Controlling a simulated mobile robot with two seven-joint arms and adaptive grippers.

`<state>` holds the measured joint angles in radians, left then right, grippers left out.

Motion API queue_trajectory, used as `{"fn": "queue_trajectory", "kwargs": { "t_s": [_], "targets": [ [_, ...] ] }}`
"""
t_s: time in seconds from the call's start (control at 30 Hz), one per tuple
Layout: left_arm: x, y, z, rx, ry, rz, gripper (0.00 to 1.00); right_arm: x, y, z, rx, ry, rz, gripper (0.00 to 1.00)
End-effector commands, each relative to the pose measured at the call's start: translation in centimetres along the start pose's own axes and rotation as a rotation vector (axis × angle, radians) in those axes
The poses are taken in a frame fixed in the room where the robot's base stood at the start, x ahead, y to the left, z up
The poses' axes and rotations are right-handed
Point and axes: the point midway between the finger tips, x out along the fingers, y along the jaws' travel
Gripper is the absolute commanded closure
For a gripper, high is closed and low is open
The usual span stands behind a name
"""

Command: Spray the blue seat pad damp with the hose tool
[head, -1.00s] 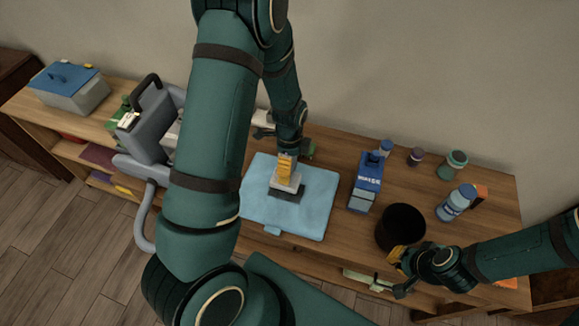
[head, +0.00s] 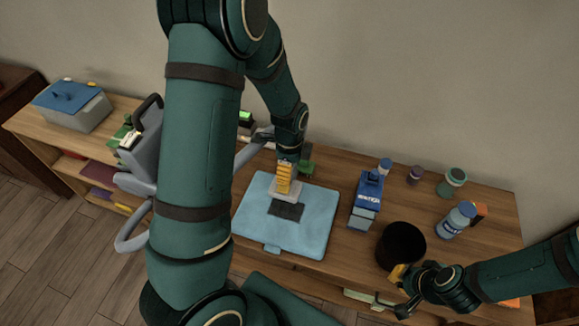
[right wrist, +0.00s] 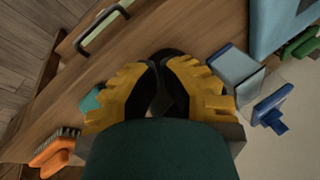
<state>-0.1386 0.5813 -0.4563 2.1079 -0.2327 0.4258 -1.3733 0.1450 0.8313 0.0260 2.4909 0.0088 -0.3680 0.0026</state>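The blue seat pad (head: 310,225) lies flat on the wooden bench, with a dark patch (head: 287,211) near its middle. My left gripper (head: 284,178) is over the pad's back part. Its yellow fingers are shut on the pale, flat-headed hose tool (head: 272,186), just behind the patch. Whether the head touches the pad is unclear. A grey hose (head: 249,152) runs from the grey machine (head: 146,155) towards it. My right gripper (head: 398,273) is at the near side of a black cup (head: 401,245); its yellow fingers (right wrist: 160,75) are close together around something dark that I cannot make out.
A blue box-shaped bottle (head: 366,198) stands right of the pad, also seen in the right wrist view (right wrist: 235,70). Several small jars and a blue-white bottle (head: 457,220) stand further right. A grey box with a blue lid (head: 72,105) sits at the bench's left end.

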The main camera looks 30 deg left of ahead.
Motion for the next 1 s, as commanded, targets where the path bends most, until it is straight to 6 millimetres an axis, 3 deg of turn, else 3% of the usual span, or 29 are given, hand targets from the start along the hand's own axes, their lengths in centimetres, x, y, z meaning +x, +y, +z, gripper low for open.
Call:
{"fn": "queue_trajectory", "kwargs": {
  "t_s": [0.77, 1.0],
  "targets": [
    [-7.1, 0.0, 0.0, -0.001, 0.001, -0.002, 0.71, -4.8, -1.8, -0.7, 0.0, 0.0, 0.0, 1.0],
    [-8.8, 0.0, 0.0, 0.001, 0.001, -0.002, 0.71, -4.9, -1.9, -0.7, 0.0, 0.0, 0.0, 1.0]
  ]
}}
